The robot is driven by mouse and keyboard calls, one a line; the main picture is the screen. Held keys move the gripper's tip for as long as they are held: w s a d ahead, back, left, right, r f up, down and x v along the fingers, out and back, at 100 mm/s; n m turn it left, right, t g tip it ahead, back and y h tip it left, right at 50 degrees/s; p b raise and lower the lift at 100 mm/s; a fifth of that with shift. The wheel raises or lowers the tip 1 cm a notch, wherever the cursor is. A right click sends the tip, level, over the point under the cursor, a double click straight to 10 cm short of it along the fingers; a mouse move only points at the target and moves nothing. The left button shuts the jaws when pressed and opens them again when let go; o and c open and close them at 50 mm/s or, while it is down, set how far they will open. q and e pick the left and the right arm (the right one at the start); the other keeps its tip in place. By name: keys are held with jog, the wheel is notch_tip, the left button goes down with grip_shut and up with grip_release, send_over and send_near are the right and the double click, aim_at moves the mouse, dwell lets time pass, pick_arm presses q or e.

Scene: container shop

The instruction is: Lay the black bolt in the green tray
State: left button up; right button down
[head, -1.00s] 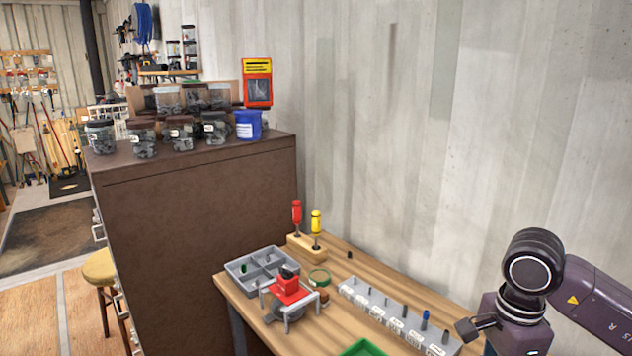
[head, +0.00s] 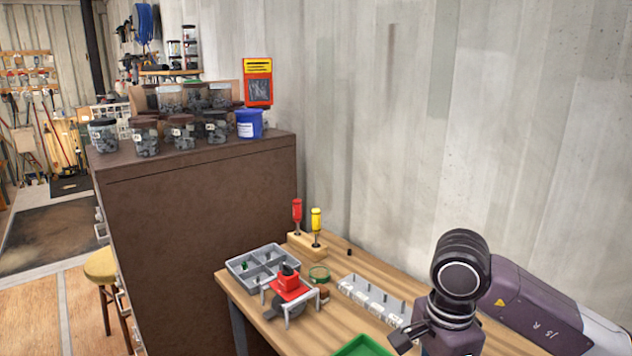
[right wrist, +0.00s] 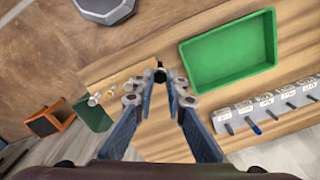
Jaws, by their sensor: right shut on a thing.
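The black bolt (right wrist: 160,75) is a small dark piece between the fingertips of my right gripper (right wrist: 160,84) in the right wrist view. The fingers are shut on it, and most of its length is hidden. The green tray (right wrist: 229,58) is shallow, rectangular and empty, just right of the fingertips in that view. In the head view only a part of the green tray (head: 362,346) shows at the bottom edge, left of my right arm. The right fingertips are hidden in the head view. My left gripper is not in view.
A labelled grey rack (head: 372,300) with several pegs runs along the workbench near my right arm. A grey divided tray (head: 240,266), a red-topped stand (head: 290,288), a green ring (head: 319,273) and two screwdrivers in a wooden block (head: 306,244) stand at the left.

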jog(key=s+a+n, duration=0.1)
jog(key=a+n, duration=0.1)
jog(key=a, duration=0.6)
jog(key=s+a+n, duration=0.2)
jog(key=s+n, duration=0.8)
jog(key=n, duration=0.6)
jog(key=w+d+f+m+b, duration=0.1)
jog(key=w+d+f+m, duration=0.1)
jog(key=d, duration=0.8)
jog(key=shift+w+d+f+m+b, duration=0.4)
jog(key=shift+w+f, duration=0.05)
jog(key=shift+f, duration=0.15)
